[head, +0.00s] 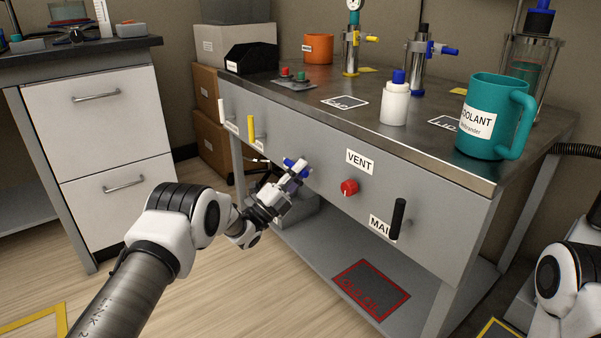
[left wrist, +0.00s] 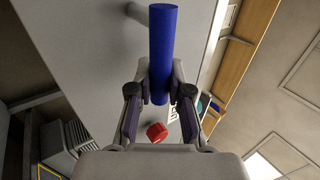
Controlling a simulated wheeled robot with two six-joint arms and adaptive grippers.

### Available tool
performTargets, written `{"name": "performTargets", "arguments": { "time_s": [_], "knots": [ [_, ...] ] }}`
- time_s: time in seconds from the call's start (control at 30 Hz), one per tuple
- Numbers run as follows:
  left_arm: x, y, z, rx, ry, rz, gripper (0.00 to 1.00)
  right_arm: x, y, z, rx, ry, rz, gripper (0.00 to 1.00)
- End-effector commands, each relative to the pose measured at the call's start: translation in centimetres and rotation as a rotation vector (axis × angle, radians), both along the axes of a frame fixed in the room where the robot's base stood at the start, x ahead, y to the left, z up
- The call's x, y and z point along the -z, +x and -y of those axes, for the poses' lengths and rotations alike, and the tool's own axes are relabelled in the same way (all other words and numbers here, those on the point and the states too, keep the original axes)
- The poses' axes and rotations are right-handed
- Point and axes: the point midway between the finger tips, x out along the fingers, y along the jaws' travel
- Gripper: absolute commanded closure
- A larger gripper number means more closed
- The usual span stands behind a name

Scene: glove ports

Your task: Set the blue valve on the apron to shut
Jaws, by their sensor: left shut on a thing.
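The blue valve (head: 289,162) is a bar handle on the grey front apron (head: 325,200) of the bench, between the yellow handle and the red knob. In the left wrist view the blue handle (left wrist: 163,45) passes between the two fingers of my left gripper (left wrist: 161,95). Its label is not readable. My right arm shows at the right edge of the head view, but its gripper is outside the picture.
The apron also carries a white handle (head: 221,111), a yellow handle (head: 251,129), a red knob (head: 349,187) under a VENT label, and an upright black handle (head: 398,219). A teal mug (head: 485,118) and white bottle (head: 395,103) stand on the bench top. Floor before the bench is clear.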

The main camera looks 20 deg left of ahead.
Motion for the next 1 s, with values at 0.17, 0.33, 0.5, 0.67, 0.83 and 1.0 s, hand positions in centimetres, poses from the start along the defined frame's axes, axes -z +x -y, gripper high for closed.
{"name": "performTargets", "arguments": {
  "time_s": [0.17,0.33,0.5,0.67,0.83,1.0],
  "knots": [
    [0.0,0.0,0.0,-0.001,0.001,0.000,1.00,0.0,0.0,0.0,0.000,0.000,0.000,0.60],
    [0.1,0.0,0.0,0.000,0.001,-0.001,0.56,0.0,0.0,0.0,0.000,0.000,0.000,0.60],
    [0.0,0.0,0.0,0.000,0.001,-0.001,0.56,0.0,0.0,0.0,0.000,0.000,0.000,0.60],
    [0.3,-0.2,-0.2,0.000,0.000,-0.002,0.56,0.0,0.0,0.0,0.000,0.000,0.000,0.60],
    [1.9,-2.0,-1.8,-0.002,-0.001,-0.005,0.56,0.0,0.0,0.0,0.000,0.000,0.000,0.60],
    [4.4,-5.0,-4.1,-0.003,-0.002,-0.005,0.56,0.0,0.0,0.0,0.000,0.000,0.000,0.60]
  ]
}}
